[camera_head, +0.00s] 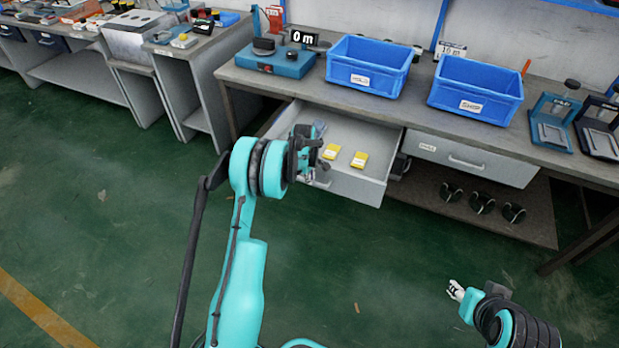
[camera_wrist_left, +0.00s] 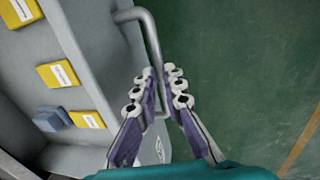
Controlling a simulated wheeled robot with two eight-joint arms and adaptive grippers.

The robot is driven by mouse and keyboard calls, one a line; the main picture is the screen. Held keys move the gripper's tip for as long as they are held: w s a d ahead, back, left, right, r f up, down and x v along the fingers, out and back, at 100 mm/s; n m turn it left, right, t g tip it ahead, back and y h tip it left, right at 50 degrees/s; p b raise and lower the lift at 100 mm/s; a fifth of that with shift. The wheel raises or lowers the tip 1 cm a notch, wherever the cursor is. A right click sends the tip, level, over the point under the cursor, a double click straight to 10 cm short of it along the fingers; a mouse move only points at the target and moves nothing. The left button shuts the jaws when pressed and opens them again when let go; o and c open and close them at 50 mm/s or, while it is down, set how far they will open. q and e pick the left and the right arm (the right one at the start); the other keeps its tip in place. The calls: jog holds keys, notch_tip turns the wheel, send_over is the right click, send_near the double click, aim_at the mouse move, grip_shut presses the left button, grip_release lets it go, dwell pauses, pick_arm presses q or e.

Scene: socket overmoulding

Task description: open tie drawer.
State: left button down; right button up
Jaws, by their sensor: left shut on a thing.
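The left drawer (camera_head: 356,187) under the bench is pulled out, and yellow packs (camera_head: 359,159) show inside it. In the left wrist view, the drawer's grey bar handle (camera_wrist_left: 150,40) runs between the fingers of my left gripper (camera_wrist_left: 163,92), which is shut on it. In the head view my left gripper (camera_head: 322,170) is at the drawer's front, and the wrist hides the handle. My right gripper (camera_head: 456,290) is low at the right, away from the bench and apart from any object. Its finger opening is too small to tell.
A shut drawer (camera_head: 470,159) is to the right of the open one. Blue bins (camera_head: 368,66) and a teal device (camera_head: 276,60) stand on the bench top (camera_head: 420,112). Dark items sit on the lower shelf.

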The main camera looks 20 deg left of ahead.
pick_arm(q)
jog(key=shift+s, duration=0.15)
jog(key=c, duration=1.6)
grip_release()
notch_tip(320, 180, up, 12)
jog(key=s, duration=0.2)
jog(key=shift+s, duration=0.1)
